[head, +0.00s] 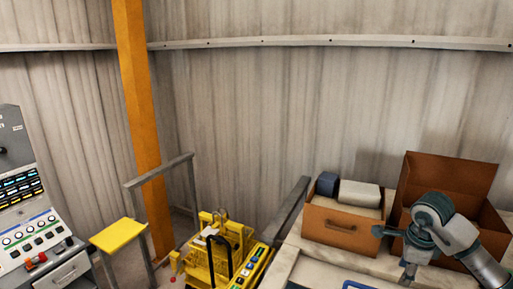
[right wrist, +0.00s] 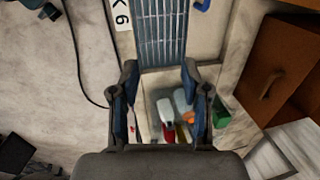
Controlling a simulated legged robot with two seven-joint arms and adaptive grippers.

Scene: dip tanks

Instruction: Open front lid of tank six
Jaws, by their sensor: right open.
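In the right wrist view a white label ending in "K 6" (right wrist: 121,14) lies beside a blue-grey slatted panel (right wrist: 161,32) at the top. I cannot tell whether this panel is the front lid of tank six. My right gripper (right wrist: 159,72) is open and empty, its fingertips near the panel's lower edge; contact cannot be judged. In the head view the right gripper (head: 408,274) points down near the bottom edge, over the pale worktop. My left gripper is in neither view.
Between the fingers shows a recess with bottles (right wrist: 180,112). A brown drawer box (head: 342,228) and an open brown box (head: 450,178) stand on the worktop. A yellow machine (head: 215,255), orange post (head: 140,110) and control console (head: 30,215) are further left. A black cable (right wrist: 78,70) crosses the pale surface.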

